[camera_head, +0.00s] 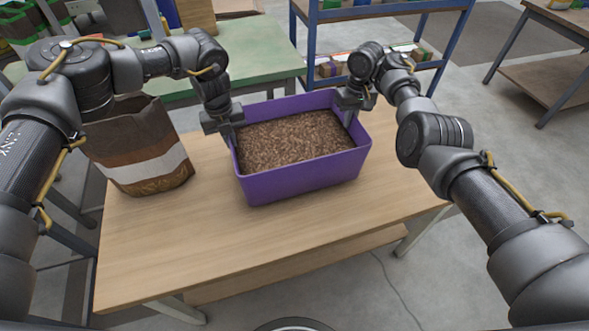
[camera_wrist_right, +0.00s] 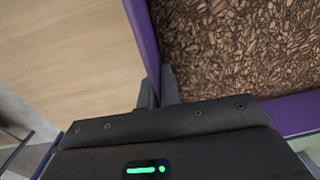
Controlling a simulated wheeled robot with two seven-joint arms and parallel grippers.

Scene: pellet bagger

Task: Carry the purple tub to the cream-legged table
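The purple tub (camera_head: 305,183), filled with brown pellets or chips, is level over the middle of a wood-topped table (camera_head: 190,240) with pale, cream-like legs (camera_head: 421,231). I cannot tell for sure whether its base touches the top. My right gripper (camera_head: 352,113) is at the tub's right wall; in the right wrist view its fingers (camera_wrist_right: 159,90) lie close on both sides of the purple wall (camera_wrist_right: 144,40), shut on it. My left gripper (camera_head: 229,132) is at the tub's left rim; its finger gap is too small to make out.
A brown paper sack (camera_head: 140,150) with a pale band stands left of the tub. A green-topped table (camera_head: 262,62) is behind, a blue-framed shelf (camera_head: 375,12) at the back, and another wooden table (camera_head: 555,70) at the far right. The front of the near table is clear.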

